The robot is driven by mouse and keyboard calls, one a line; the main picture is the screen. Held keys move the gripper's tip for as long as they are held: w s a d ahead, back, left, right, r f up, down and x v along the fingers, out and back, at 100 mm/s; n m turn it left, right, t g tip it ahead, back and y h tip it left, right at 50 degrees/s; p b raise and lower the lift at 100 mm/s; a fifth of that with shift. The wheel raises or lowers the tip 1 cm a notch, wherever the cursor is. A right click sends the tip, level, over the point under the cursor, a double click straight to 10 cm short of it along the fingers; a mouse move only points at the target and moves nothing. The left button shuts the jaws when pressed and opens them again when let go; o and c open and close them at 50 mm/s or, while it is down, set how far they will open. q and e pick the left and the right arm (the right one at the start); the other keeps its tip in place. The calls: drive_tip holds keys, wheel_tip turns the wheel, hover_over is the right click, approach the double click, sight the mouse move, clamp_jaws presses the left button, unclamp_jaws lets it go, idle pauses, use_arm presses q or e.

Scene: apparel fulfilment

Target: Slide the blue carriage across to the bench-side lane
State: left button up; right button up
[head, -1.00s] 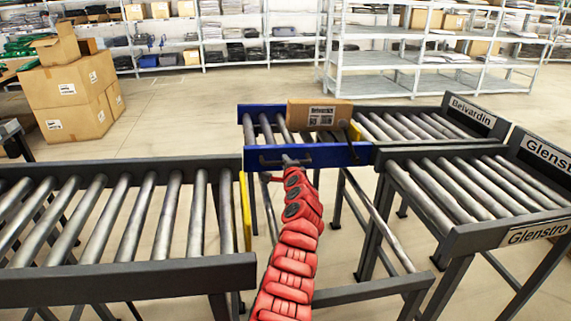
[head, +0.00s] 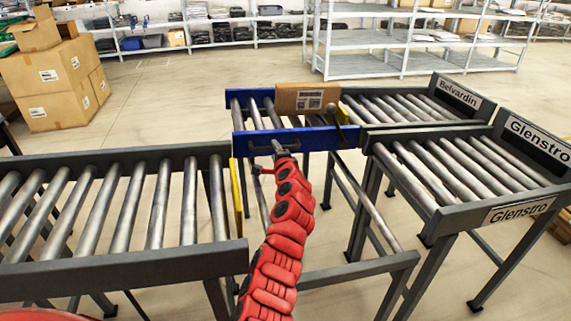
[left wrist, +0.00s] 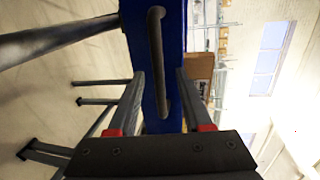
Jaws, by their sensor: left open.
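The blue carriage (head: 322,138) sits on cross rails at the far end, in line with the lane marked Belvardin (head: 395,108). A brown carton (head: 297,98) lies on its rollers. My left gripper (head: 279,148) is at the near blue side, by the dark handle. In the left wrist view, my left gripper (left wrist: 159,76) is open, its fingers on either side of the handle (left wrist: 156,45) in the picture. The blue side panel (left wrist: 177,50) is beyond. Contact cannot be told. My right gripper is not in view.
The lane marked Glenstro (head: 440,183) is nearer, right of bare rails (head: 365,201). A roller conveyor (head: 110,268) with a yellow end strip (head: 237,190) stands at left. Boxes (head: 48,90) are stacked behind it. The rails before the carriage are clear.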

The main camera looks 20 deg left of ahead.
use_arm(q)
drive_tip(key=p+v, duration=0.1)
drive_tip(key=v, duration=1.2)
drive_tip(key=shift+d, duration=0.1)
